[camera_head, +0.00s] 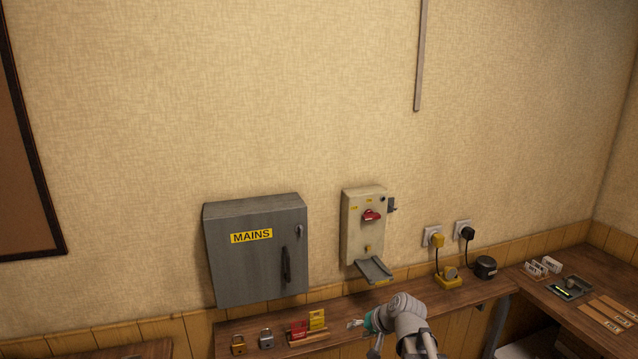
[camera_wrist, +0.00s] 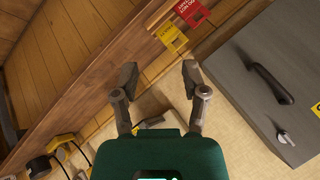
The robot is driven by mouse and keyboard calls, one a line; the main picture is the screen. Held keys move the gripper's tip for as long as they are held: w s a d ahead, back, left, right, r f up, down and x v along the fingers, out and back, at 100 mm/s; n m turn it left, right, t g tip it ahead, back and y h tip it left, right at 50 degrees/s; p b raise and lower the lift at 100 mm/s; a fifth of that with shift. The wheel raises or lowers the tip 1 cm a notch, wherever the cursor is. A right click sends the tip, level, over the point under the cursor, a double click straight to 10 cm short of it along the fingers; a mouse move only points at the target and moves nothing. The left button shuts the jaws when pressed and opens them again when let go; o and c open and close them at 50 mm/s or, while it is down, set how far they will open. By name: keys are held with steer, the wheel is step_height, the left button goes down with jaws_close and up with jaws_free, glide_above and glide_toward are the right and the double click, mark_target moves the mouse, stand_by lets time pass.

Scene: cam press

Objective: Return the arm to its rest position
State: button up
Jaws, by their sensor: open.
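My gripper (camera_wrist: 159,76) is open in the wrist view, its two fingers spread with nothing held between them. In the head view my gripper (camera_head: 358,324) is low in the picture, just above the shelf and right of the tag holder, with my arm reaching up from the bottom edge. The fingertips are small there.
A grey MAINS box (camera_head: 257,252) hangs at left, a switch unit (camera_head: 362,226) with a red handle beside it.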

steer(key=s+d+f+n+g+h+b, duration=0.1)
steer(key=s+d+f+g+h, duration=0.1)
steer(key=s, duration=0.5)
steer(key=s+d+f+n+g+h+b, duration=0.1)
steer(key=s+d+f+g+h, duration=0.2)
steer(key=s, duration=0.4)
steer(key=shift+s+d+f+h, duration=0.15)
steer(key=shift+d+f+h, duration=0.4)
steer(key=shift+f, duration=0.4)
steer(key=shift+s, duration=0.1)
